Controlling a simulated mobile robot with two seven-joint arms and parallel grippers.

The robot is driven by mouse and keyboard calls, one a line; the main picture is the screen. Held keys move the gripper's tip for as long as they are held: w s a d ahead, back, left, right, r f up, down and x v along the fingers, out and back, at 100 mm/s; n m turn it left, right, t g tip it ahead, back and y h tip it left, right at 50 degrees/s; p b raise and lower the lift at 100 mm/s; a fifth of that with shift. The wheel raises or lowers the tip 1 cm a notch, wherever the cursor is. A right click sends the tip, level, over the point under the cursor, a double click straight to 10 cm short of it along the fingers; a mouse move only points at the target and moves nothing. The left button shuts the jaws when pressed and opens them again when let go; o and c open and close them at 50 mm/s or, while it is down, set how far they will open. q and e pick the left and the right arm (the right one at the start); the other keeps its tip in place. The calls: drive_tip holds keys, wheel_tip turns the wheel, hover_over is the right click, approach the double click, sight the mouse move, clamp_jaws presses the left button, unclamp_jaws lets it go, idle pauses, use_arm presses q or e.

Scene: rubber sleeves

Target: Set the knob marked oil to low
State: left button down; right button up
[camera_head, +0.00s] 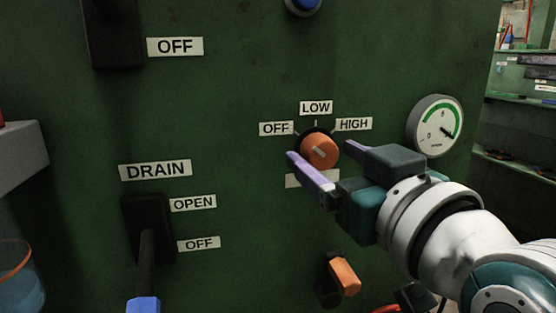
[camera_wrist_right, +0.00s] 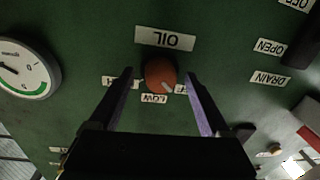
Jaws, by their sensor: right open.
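The orange oil knob (camera_head: 320,150) sits on the green panel under labels OFF (camera_head: 276,129), LOW (camera_head: 316,108) and HIGH (camera_head: 353,124). Its light mark points to the upper left, toward OFF. The right wrist view shows the knob (camera_wrist_right: 160,73) upside down, with the OIL label (camera_wrist_right: 165,39) readable; in the head view my gripper mostly covers that label. My right gripper (camera_head: 322,158) is open, with its purple fingers on either side of the knob. Gaps show between fingers and knob in the wrist view. My left gripper is not in view.
A round gauge (camera_head: 435,126) stands out right of the knob, close to my right gripper. An orange-handled control (camera_head: 343,276) is below. A drain lever (camera_head: 148,255) with a blue end is at lower left. Shelves (camera_head: 520,120) stand beyond the panel's right edge.

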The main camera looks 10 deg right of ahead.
drive_tip(key=shift+w, duration=0.25)
clamp_jaws()
idle(0.6)
